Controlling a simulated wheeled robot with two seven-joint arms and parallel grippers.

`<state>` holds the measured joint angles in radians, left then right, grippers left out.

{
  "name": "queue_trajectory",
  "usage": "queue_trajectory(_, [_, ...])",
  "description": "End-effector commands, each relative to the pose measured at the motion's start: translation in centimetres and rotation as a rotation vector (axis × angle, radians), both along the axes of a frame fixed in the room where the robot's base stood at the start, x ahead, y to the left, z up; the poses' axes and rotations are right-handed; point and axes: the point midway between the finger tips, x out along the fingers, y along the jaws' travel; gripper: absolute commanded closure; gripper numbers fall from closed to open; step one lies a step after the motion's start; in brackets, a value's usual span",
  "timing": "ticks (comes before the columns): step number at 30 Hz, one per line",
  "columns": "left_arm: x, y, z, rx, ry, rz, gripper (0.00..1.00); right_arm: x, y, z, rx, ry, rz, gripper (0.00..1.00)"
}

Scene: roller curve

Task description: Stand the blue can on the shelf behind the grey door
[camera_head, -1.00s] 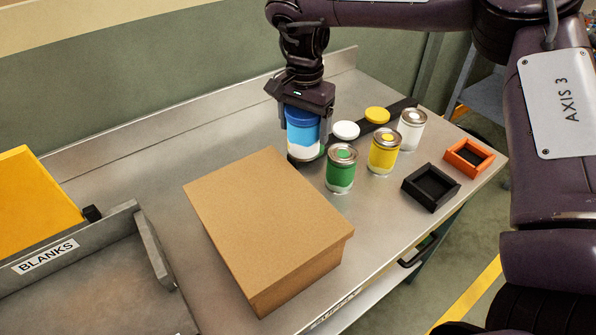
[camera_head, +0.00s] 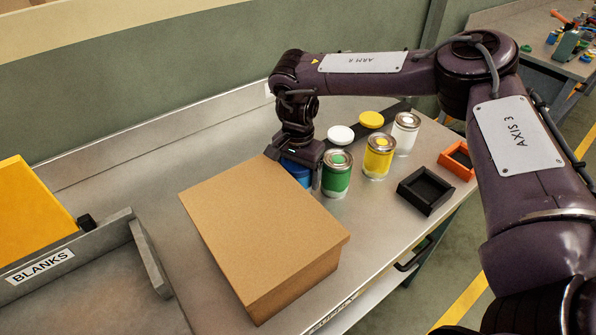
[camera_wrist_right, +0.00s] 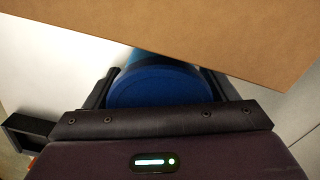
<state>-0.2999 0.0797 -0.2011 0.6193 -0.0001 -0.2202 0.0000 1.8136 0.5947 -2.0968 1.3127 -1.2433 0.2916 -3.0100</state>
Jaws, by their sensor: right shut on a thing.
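The blue can (camera_head: 296,172) shows only its blue top part in the head view, just behind the cardboard box. My right gripper (camera_head: 297,165) is shut on it from above. In the right wrist view the can's round blue top (camera_wrist_right: 158,84) sits between the two fingers (camera_wrist_right: 160,92). The box hides the can's lower part, so I cannot tell whether it touches the table. I cannot make out a grey door or the shelf behind it in these frames. My left gripper is not in view.
The cardboard box (camera_head: 265,230) stands close to the can. Green (camera_head: 337,178), yellow (camera_head: 378,160) and white (camera_head: 405,135) cans stand to its right. A black tray (camera_head: 425,192) and an orange tray (camera_head: 457,160) lie beyond. A grey bin labelled BLANKS (camera_head: 100,245) is at left.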

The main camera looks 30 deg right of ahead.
Motion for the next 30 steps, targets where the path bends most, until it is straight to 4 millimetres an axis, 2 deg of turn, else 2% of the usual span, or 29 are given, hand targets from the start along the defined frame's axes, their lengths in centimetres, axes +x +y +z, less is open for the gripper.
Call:
queue_trajectory(5, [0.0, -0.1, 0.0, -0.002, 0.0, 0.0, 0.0, 0.0, 0.0, -0.3, 0.0, 0.0, 0.0, 0.47])
queue_trajectory(6, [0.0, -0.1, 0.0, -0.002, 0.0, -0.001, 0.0, 0.0, 0.0, -0.3, 0.0, 0.0, 0.0, 0.16])
queue_trajectory(10, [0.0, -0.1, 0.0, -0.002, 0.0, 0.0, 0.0, 0.0, 0.0, -0.3, -0.001, 0.001, 0.0, 0.0])
queue_trajectory(17, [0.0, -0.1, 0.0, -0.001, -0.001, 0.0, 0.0, 0.0, 0.0, -0.1, 0.0, 0.0, 0.0, 0.0])
queue_trajectory(20, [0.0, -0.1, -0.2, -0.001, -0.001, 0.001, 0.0, 0.1, 0.0, 0.6, -0.001, -0.003, 0.0, 0.0])
queue_trajectory(23, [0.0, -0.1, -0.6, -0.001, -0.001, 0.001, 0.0, 0.2, 0.0, 2.0, 0.0, -0.006, 0.001, 0.0])
queue_trajectory(30, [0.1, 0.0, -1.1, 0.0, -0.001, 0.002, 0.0, 0.1, 0.0, 7.4, -0.003, -0.006, 0.002, 0.0])
